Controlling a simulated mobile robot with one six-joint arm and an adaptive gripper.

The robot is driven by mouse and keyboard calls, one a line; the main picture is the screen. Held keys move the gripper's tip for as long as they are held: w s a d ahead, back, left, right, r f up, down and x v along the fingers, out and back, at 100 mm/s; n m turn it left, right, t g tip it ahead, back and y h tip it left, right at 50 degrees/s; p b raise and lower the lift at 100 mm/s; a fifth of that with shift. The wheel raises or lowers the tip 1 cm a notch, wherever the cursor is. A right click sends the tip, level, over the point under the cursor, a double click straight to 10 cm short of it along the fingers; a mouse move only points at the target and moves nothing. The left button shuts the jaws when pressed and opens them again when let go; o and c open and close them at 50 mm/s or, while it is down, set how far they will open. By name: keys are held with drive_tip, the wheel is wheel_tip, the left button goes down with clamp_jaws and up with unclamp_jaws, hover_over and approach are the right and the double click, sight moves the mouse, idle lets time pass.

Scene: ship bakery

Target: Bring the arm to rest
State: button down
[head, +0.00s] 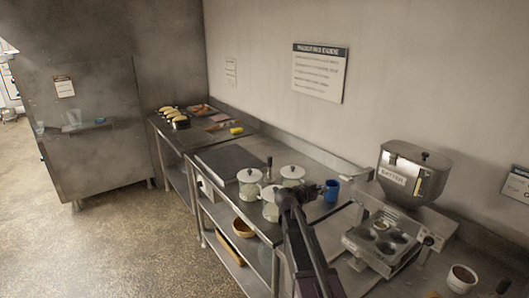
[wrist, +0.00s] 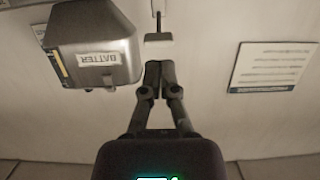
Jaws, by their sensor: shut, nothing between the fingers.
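My gripper (wrist: 158,68) is shut and empty in the wrist view, its two fingers together in front of the wall. In the head view my arm reaches up from the lower right over the steel counter (head: 318,157). My wrist hides part of the counter and some of the pots there. The wrist picture is upside down, with the batter hopper (wrist: 92,40) at its upper left.
Several lidded white pots (head: 250,182) stand beside my arm, with a blue mug (head: 331,191) just right of it. The batter machine (head: 385,240) stands on the right, with a white cup (head: 461,279) nearby. The floor (head: 130,245) at left is clear.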

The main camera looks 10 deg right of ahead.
drive_tip(key=s+a+f+n+g+y, duration=0.3)
drive_tip(key=s+a+f+n+y, duration=0.3)
drive_tip(key=s+a, duration=0.4)
drive_tip(key=s+a+f+n+g+y, duration=0.3)
drive_tip(key=s+a+f+n+y, duration=0.4)
drive_tip(key=s+a, duration=0.4)
drive_tip(key=shift+s+a+f+g+y, duration=0.25)
drive_tip(key=shift+s+f+y, duration=0.5)
drive_tip(key=shift+s, duration=1.05)
drive_tip(key=shift+d+f, duration=0.1)
drive_tip(key=shift+d, duration=0.1)
